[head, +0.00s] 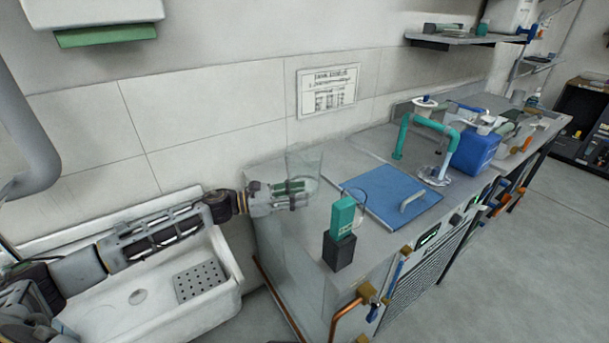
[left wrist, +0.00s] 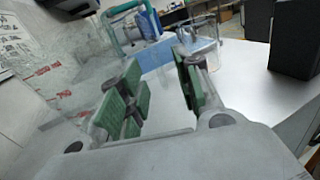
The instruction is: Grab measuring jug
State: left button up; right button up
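A clear measuring jug (head: 304,160) stands at the near left end of the grey counter, by the wall. Its see-through wall with red markings fills the left side of the left wrist view (left wrist: 62,82). My left gripper (head: 300,190) reaches in from the left and overlaps the jug's lower part in the head view. In the left wrist view its green-padded fingers (left wrist: 160,90) are apart, with the jug wall around or beside the left finger. I cannot tell whether they touch it or where its handle is. My right gripper is not in view.
A blue mat or lid (head: 385,200) lies on the counter to the right. A teal block on a dark base (head: 341,230) stands at the front edge. Beyond are a teal tap (head: 403,130), a clear vessel (head: 433,175) and a blue container (head: 477,150). A white sink (head: 150,310) is left.

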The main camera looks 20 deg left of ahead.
aim_at(315, 198)
pick_arm(q)
jog(key=shift+w+d, duration=0.1)
jog(key=shift+w, duration=0.05)
jog(key=shift+x, duration=1.35)
jog(key=shift+p+x, duration=0.3)
jog(key=shift+x, duration=0.8)
grip_shut()
jog(key=shift+r, duration=0.1)
